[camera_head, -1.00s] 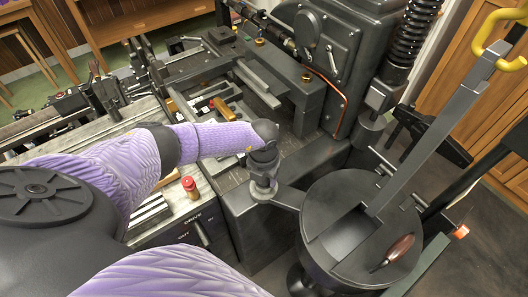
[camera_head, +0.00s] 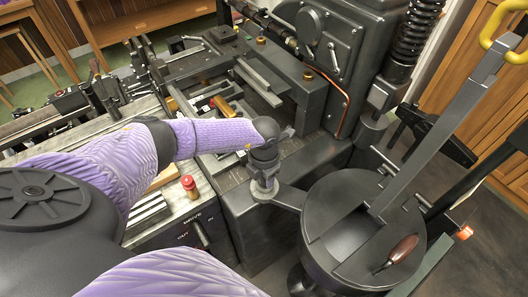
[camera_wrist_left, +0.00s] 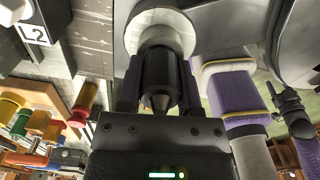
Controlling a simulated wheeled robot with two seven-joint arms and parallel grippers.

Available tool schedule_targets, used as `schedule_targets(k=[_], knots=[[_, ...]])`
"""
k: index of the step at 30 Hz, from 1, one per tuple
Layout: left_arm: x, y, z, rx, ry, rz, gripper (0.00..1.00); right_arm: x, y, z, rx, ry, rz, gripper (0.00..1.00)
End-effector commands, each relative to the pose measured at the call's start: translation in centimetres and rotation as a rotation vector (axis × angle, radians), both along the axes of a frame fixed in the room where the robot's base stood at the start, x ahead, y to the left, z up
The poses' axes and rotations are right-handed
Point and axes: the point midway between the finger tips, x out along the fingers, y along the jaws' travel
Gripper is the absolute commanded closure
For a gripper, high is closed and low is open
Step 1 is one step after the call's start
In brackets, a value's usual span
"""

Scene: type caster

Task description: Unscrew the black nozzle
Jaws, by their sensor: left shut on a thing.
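The black nozzle (camera_wrist_left: 160,82) is a dark cylinder with a tapered tip, seen close up in the left wrist view. My left gripper (camera_wrist_left: 158,98) has one finger on each side of it and is shut on it. The nozzle's far end meets a pale round part (camera_wrist_left: 158,30). In the head view my left gripper (camera_head: 264,180) is at the end of the purple-sleeved arm, beside the round dark pot (camera_head: 335,205) of the machine. The nozzle cannot be made out there. My right gripper is not in view.
The dark casting machine (camera_head: 325,60) fills the back. A long lever (camera_head: 440,130) with a yellow hook (camera_head: 500,35) rises from the pot. A red-topped knob (camera_head: 189,186) stands left of the gripper. Wooden cabinets (camera_head: 480,90) are at the right.

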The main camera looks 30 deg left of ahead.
Motion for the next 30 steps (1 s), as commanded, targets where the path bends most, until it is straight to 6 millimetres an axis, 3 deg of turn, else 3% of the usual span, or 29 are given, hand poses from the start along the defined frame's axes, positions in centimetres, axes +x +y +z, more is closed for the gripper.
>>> schedule_targets(k=[1,3,11,14,30], knots=[[-0.1,-0.1,0.8,-0.001,0.001,0.173,1.00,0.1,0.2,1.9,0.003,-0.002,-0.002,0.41],[-0.2,-0.2,1.1,0.000,0.003,0.502,1.00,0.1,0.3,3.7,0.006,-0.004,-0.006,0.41],[0.0,-0.4,1.0,0.002,0.003,1.762,1.00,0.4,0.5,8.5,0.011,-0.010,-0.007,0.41],[0.0,-0.3,0.2,-0.001,0.001,1.728,1.00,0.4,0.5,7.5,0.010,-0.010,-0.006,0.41],[0.1,-0.2,1.7,0.000,0.001,1.726,1.00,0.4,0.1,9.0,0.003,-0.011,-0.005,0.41]])
